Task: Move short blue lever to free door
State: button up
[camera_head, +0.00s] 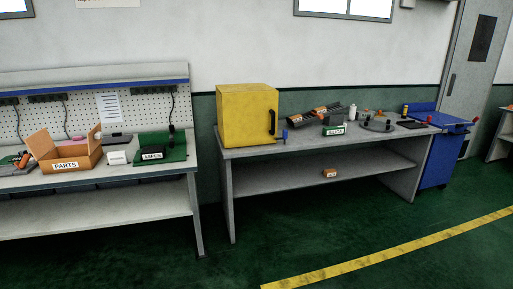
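A yellow box-shaped cabinet (245,115) stands at the left end of the middle workbench. A dark vertical handle (272,122) is on its right-hand face, which looks like the door side; the door appears shut. A short blue lever (285,135) shows just right of the cabinet, low down near the bench top. It is small, and I cannot tell its exact angle or how it bears on the door. My gripper is not in view.
The cabinet stands on the grey bench (310,143). To its right are a green-labelled box (334,130) and several small items. A blue cart (437,160) stands at the bench's right end. A left bench holds a PARTS box (70,155). The green floor in front is clear.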

aim_at(284, 131)
jog(key=i+u, duration=0.15)
jog(key=i, duration=1.75)
jog(key=i+z, duration=0.2)
jog(key=i, duration=0.25)
jog(key=i+j+z, duration=0.15)
jog(key=i, duration=0.3)
jog(key=i+j+z, duration=0.2)
jog(key=i, duration=0.2)
jog(key=i+j+z, duration=0.15)
jog(key=i, duration=0.3)
